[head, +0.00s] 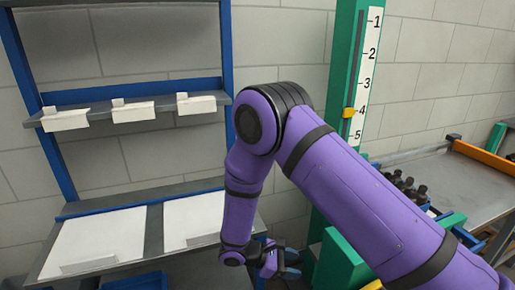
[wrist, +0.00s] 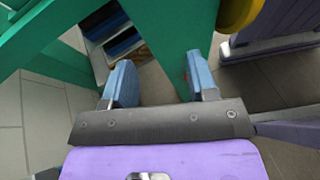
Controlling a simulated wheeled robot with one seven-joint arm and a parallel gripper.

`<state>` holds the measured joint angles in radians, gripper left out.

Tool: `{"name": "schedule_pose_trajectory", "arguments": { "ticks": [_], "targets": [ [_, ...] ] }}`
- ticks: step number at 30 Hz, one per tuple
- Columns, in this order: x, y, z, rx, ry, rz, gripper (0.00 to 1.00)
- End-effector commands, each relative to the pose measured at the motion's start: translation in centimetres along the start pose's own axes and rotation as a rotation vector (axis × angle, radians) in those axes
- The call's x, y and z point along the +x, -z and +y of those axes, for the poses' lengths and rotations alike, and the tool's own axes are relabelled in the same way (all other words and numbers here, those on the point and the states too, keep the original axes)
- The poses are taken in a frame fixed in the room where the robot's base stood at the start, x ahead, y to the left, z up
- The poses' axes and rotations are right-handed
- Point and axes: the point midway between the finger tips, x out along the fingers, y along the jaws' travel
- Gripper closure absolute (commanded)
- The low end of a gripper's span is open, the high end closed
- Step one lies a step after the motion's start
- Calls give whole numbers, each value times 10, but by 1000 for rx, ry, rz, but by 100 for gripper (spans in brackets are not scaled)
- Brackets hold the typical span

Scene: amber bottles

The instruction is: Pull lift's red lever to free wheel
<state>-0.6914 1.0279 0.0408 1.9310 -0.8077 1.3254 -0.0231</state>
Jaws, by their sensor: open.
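The lift's green post (head: 345,60) stands right of centre in the head view, with a numbered scale and a yellow pointer (head: 349,113) near 4. My gripper (head: 284,263) is low beside the green lift body (head: 338,262). In the wrist view my gripper (wrist: 160,76) has its two blue fingers apart with nothing gripped between them. Green lift parts (wrist: 170,25) lie just beyond the fingertips. A yellow rounded part, perhaps the wheel (wrist: 240,12), is at top right, partly cut off.
A blue-framed rack (head: 228,45) with shelf labels and white panels (head: 95,240) stands at the left. Dark bottles (head: 408,187) stand at the right beside a grey table (head: 470,185) with an orange edge (head: 485,157). Bare floor (wrist: 285,85) shows at right in the wrist view.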

Motion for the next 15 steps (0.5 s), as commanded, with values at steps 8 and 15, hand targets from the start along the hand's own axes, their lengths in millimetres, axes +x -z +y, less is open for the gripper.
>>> {"name": "schedule_pose_trajectory", "arguments": {
  "ticks": [8, 15],
  "targets": [
    [-12, -89, 23, 180, 138, 150, 47],
    [-15, -166, 30, 342, 251, 282, 47]
  ]
}}
